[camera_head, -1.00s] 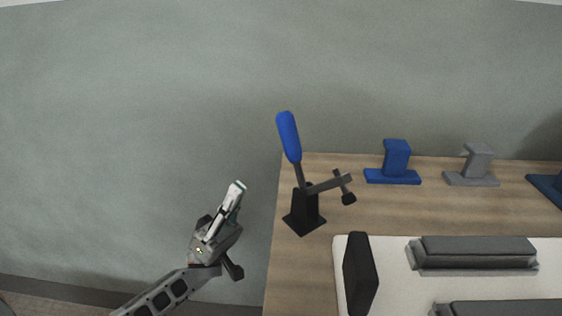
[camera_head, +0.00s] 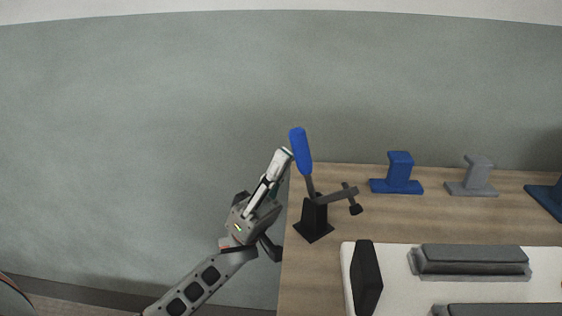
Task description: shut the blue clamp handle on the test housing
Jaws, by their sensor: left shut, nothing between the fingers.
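The clamp (camera_head: 314,218) stands on the wooden table near its left edge, with a black base and a dark arm reaching right. Its blue handle (camera_head: 301,151) points up, tilted slightly left. My left gripper (camera_head: 284,155) is shut and empty. My right gripper is not in view. I see no clearly marked test housing; a white panel (camera_head: 470,291) with dark grey blocks lies in front of the clamp.
A blue stand (camera_head: 399,174) and a grey stand (camera_head: 473,177) are on the table (camera_head: 440,218) behind the panel. Another blue piece (camera_head: 547,194) is at the right edge. A black block (camera_head: 367,277) stands at the panel's left end. A grey-green wall is behind.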

